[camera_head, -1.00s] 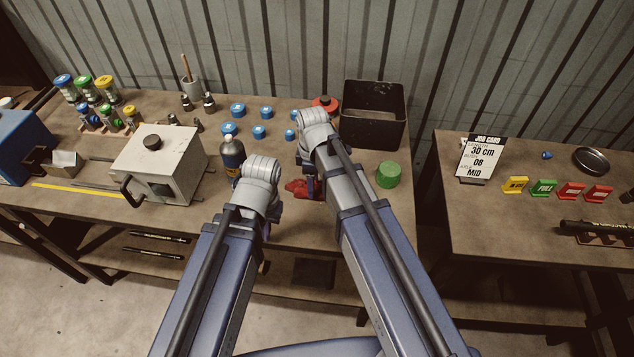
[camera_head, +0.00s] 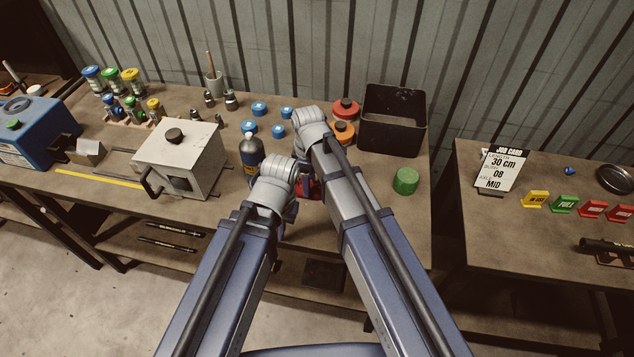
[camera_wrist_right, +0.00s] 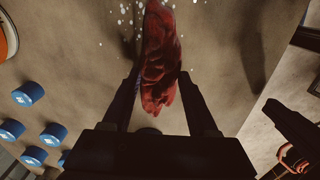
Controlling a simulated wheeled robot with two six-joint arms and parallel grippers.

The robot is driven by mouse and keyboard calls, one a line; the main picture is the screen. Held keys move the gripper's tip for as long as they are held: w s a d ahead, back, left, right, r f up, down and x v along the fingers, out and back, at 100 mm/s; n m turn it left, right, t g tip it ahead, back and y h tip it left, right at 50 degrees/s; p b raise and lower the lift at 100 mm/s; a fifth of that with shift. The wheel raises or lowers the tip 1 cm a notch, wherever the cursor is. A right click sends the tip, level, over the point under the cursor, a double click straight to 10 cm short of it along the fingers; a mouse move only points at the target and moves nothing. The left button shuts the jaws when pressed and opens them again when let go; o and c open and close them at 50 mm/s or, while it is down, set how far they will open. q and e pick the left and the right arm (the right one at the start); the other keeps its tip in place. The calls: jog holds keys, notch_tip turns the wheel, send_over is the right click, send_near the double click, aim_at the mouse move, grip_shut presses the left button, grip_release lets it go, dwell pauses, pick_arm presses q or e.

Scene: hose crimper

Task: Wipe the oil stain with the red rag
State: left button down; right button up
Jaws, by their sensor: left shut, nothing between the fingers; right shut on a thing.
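The red rag (camera_wrist_right: 162,60) hangs crumpled between the fingers of my right gripper (camera_wrist_right: 160,82), which is shut on it. The rag is against or just above the brown bench top; I cannot tell which. In the head view only a small part of the rag (camera_head: 311,188) shows beside my right gripper (camera_head: 303,180). My left gripper (camera_head: 288,212) is shut and empty, lower and near the bench's front edge. White specks (camera_wrist_right: 124,14) lie around the rag in the wrist view. I cannot make out the oil stain; a dark patch beside the rag may be shadow.
A dark bottle (camera_head: 251,155) stands close to my left wrist. A grey box machine (camera_head: 182,160) is to the left. Several blue caps, a green cap (camera_head: 405,181) and a black bin (camera_head: 392,122) surround the work area. Bare bench lies between the rag and the green cap.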

pick_arm(q)
jog(key=shift+r, duration=0.1)
pick_arm(e)
jog(key=shift+r, duration=0.15)
jog(key=shift+d, duration=0.1)
jog(key=shift+s+d, duration=0.25)
jog(key=shift+d, duration=0.55)
jog(key=shift+s+d, duration=0.25)
jog(key=shift+d, duration=0.55)
jog(key=shift+s+d, duration=0.25)
jog(key=shift+d, duration=0.6)
jog(key=shift+s+d, duration=0.2)
jog(key=shift+d, duration=0.65)
pick_arm(q)
jog(key=shift+a+f, duration=0.1)
jog(key=shift+f, duration=0.1)
pick_arm(e)
jog(key=shift+s+d+f, duration=0.1)
jog(key=shift+s+d, duration=0.2)
jog(key=shift+d, duration=0.5)
jog(key=shift+s+d+f, duration=0.1)
jog(key=shift+s+d, duration=0.15)
jog(key=shift+d, duration=0.55)
